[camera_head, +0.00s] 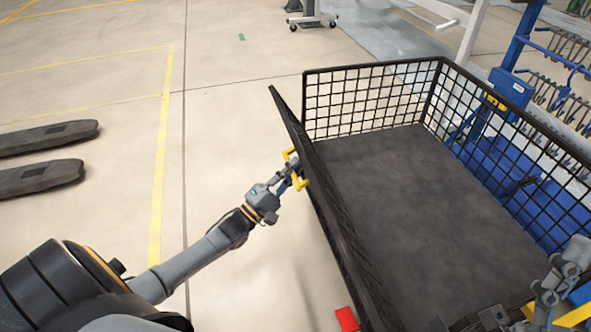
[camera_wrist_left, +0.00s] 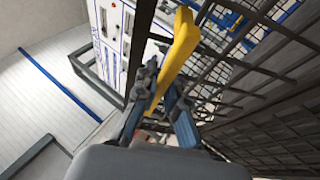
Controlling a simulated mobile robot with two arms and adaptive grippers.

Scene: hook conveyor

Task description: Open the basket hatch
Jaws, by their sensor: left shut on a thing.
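The black wire-mesh basket (camera_head: 304,103) has a dark floor. Its hatch (camera_head: 335,215) is the long left side panel, which leans outward, its far top corner apart from the back wall's corner. A yellow handle (camera_head: 302,184) sits on the hatch's outer face. My left gripper (camera_head: 291,176) is shut on this handle from the outside. In the left wrist view the yellow handle (camera_wrist_left: 181,55) runs between the fingers of my left gripper (camera_wrist_left: 160,88). My right gripper (camera_head: 545,297) is at the lower right, over the near end of the basket; its jaw state is unclear.
Blue frame parts and a rack of hooks (camera_head: 567,95) stand beyond the basket's right side. A red object (camera_head: 346,319) lies by the hatch's near end. Two dark forks (camera_head: 40,176) lie at the far left.

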